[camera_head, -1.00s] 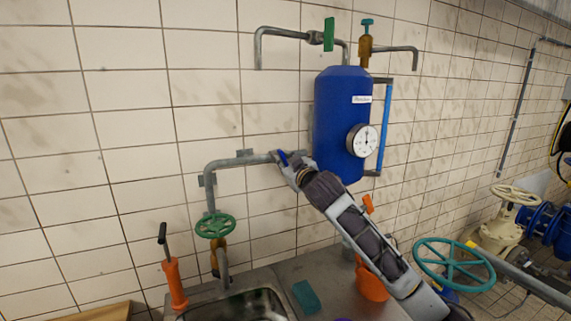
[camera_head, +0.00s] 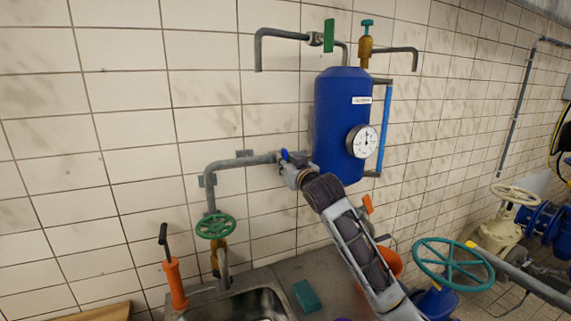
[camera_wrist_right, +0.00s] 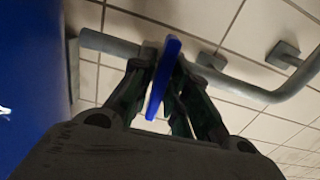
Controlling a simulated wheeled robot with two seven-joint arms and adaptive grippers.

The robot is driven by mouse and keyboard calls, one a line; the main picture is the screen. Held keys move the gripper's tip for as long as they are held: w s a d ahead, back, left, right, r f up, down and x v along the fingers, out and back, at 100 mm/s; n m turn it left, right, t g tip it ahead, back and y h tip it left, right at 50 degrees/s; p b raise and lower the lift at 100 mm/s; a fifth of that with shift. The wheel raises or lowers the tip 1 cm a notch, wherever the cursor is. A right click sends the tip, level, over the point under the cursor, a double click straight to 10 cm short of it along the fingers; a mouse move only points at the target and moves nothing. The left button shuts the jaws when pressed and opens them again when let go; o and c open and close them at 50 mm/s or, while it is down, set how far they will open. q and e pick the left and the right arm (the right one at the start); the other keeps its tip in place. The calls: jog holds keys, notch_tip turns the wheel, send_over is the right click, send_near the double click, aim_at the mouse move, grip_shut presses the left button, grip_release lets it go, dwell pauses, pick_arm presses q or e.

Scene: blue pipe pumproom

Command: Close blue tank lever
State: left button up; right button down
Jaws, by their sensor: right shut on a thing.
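The blue tank (camera_head: 340,115) hangs on the tiled wall, with a round gauge (camera_head: 362,141) on its front. A grey pipe (camera_head: 240,162) runs left from its lower side. The blue lever (camera_head: 284,155) sits on this pipe close to the tank; in the right wrist view the lever (camera_wrist_right: 164,75) shows as a narrow blue bar across the pipe. My right gripper (camera_head: 290,168) is at the lever, its body hiding part of the valve. In the wrist view my right gripper (camera_wrist_right: 163,85) has its fingers on both sides of the lever, shut on it. My left gripper is not in view.
A green lever (camera_head: 329,35) and a small teal-handled valve (camera_head: 366,38) stand above the tank. A green handwheel (camera_head: 215,227) is lower left, beside an orange-handled tool (camera_head: 174,280). A metal sink (camera_head: 240,305) lies below, and a teal handwheel (camera_head: 453,262) at right.

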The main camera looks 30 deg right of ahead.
jog(key=shift+f, duration=0.1)
jog(key=c, duration=1.5)
grip_release()
jog(key=shift+s, duration=0.2)
jog(key=shift+s+a, duration=0.2)
jog(key=shift+s, duration=2.7)
jog(key=shift+s+a, duration=0.15)
jog(key=shift+s, duration=2.75)
